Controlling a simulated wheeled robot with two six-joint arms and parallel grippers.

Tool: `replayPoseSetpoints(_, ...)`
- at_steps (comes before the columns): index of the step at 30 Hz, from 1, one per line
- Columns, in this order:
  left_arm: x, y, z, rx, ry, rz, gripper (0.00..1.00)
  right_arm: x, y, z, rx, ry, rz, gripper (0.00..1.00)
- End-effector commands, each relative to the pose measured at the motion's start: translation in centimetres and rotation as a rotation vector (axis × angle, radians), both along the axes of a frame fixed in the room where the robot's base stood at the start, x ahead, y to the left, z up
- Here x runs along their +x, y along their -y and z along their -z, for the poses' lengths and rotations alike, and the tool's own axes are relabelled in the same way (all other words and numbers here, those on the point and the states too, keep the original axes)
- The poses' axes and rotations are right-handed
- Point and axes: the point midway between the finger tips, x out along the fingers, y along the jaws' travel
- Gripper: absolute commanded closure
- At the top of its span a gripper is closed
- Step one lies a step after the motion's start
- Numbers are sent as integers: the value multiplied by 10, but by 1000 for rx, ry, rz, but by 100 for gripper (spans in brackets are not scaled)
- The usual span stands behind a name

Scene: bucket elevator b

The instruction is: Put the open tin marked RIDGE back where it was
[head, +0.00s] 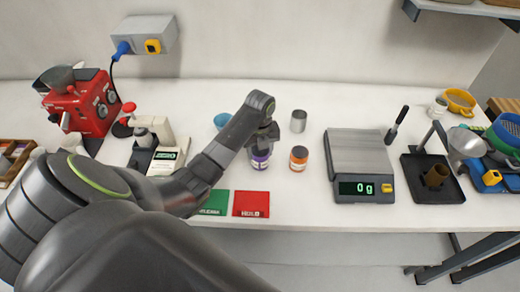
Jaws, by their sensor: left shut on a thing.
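My left gripper (266,138) reaches in from the left and is shut on a purple-labelled tin (260,160). The tin is upright, on or just above the white bench; I cannot tell which. The gripper hides its top. An orange-labelled tin (299,158) stands just to its right, apart from it. The lettering on both tins is too small to read, so I cannot tell which is RIDGE. My right gripper is out of view.
A green card (214,203) and a red HOLD card (251,204) lie at the front edge. A metal cup (298,121) and blue bowl (222,120) stand behind. A scale (360,165) reading 0 g is to the right. A red grinder (85,105) is at left.

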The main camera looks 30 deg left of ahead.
Motion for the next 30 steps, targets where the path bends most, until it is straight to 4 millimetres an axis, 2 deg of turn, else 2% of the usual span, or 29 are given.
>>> replayPoseSetpoints(9,0,0,3,1,1,0,91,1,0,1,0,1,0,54)
replayPoseSetpoints(10,0,0,3,1,1,0,48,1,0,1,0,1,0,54)
replayPoseSetpoints(15,0,0,3,1,1,0,29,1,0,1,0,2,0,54)
replayPoseSetpoints(25,1,0,-2,2,3,0,29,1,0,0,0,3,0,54)
replayPoseSetpoints(30,2,-1,-23,3,8,2,29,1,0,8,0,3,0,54)
